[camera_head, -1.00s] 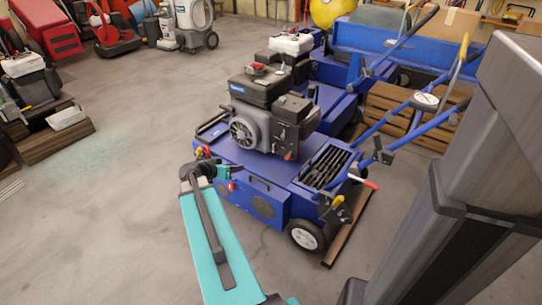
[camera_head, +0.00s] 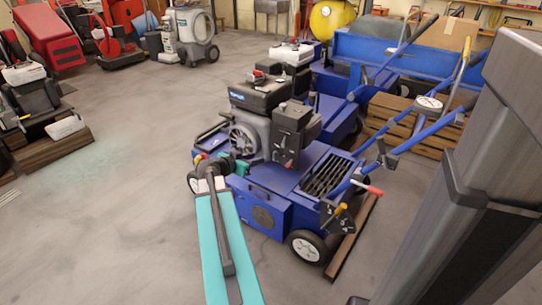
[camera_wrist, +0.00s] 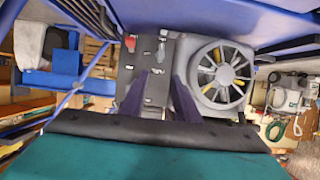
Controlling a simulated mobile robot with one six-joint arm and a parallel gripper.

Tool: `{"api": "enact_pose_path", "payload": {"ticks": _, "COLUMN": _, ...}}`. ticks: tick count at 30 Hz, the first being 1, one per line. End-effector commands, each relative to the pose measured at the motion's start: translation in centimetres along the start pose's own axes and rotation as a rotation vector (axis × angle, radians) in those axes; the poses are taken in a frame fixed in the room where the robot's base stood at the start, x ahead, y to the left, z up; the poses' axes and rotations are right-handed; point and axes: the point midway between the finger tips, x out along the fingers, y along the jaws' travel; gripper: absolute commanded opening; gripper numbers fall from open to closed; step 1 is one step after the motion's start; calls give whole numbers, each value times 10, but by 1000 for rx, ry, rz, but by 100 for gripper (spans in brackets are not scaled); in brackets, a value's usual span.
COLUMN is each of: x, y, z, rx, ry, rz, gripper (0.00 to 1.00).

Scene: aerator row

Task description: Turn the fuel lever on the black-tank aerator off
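The black-tank aerator (camera_head: 255,183) is the near blue machine, with a black tank (camera_head: 260,93) on its dark engine. A small red part (camera_head: 289,163) shows low on the engine's right side. A small red piece also shows in the wrist view (camera_wrist: 130,43), beside the round recoil cover (camera_wrist: 222,74). I cannot tell for sure which of these is the fuel lever or how it is set. My gripper (camera_wrist: 160,92) has its two dark fingers apart with nothing visibly held, pointing toward the engine. In the head view it is by the engine's near left side, fingertips unclear.
A second aerator with a white tank (camera_head: 291,53) stands close behind. Blue handlebars (camera_head: 408,135) rise at the right, with a red-tipped lever (camera_head: 368,189) near the rear. A dark post (camera_head: 470,150) fills the right edge.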

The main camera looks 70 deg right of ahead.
Motion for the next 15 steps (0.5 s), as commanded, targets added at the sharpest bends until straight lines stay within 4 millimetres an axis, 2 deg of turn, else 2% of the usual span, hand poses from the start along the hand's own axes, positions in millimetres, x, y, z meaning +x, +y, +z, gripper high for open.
{"api": "enact_pose_path", "payload": {"ticks": 15, "x": 64, "y": -1, "z": 2, "rx": 0, "ry": 0, "rz": 2, "gripper": 29}}
